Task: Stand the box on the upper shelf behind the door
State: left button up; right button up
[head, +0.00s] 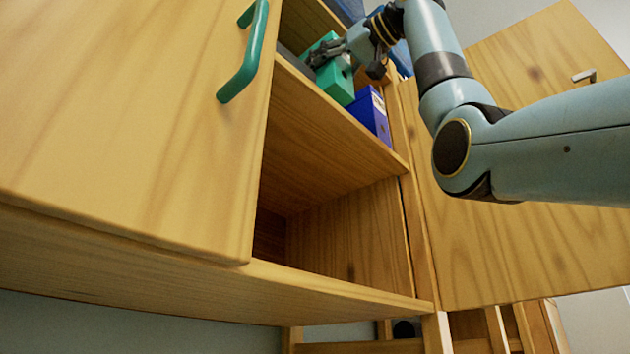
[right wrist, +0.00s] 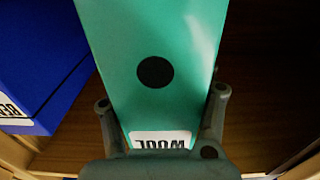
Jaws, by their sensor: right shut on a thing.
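The green box (head: 337,78) is at the upper shelf (head: 335,118) of the wooden cabinet, beside a blue box. My right gripper (head: 322,54) is shut on it from above right. In the right wrist view the green box (right wrist: 152,38) stands between the two fingers of the gripper (right wrist: 162,98), showing a black dot and an upside-down "WOOL" label. A wooden door with a green handle (head: 245,52) covers the left part of the cabinet. Whether the box's base touches the shelf is hard to tell. My left gripper is not in view.
The blue box (head: 371,113) stands close to the right of the green one; it is at the left in the right wrist view (right wrist: 40,60). The lower compartment (head: 345,235) looks empty. The right door (head: 520,245) with a metal handle hangs open behind my right arm.

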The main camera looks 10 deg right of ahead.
jog(key=shift+w+a+r, duration=0.15)
jog(key=shift+w+a, duration=0.15)
jog(key=shift+w, duration=0.2)
jog(key=shift+w+a+p, duration=0.3)
jog(key=shift+w+p, duration=0.15)
jog(key=shift+p, duration=0.15)
notch_tip(320, 180, down, 4)
jog(key=shift+w+r, duration=0.15)
jog(key=shift+s, duration=0.2)
jog(key=o, duration=1.6)
jog(key=shift+c, duration=0.2)
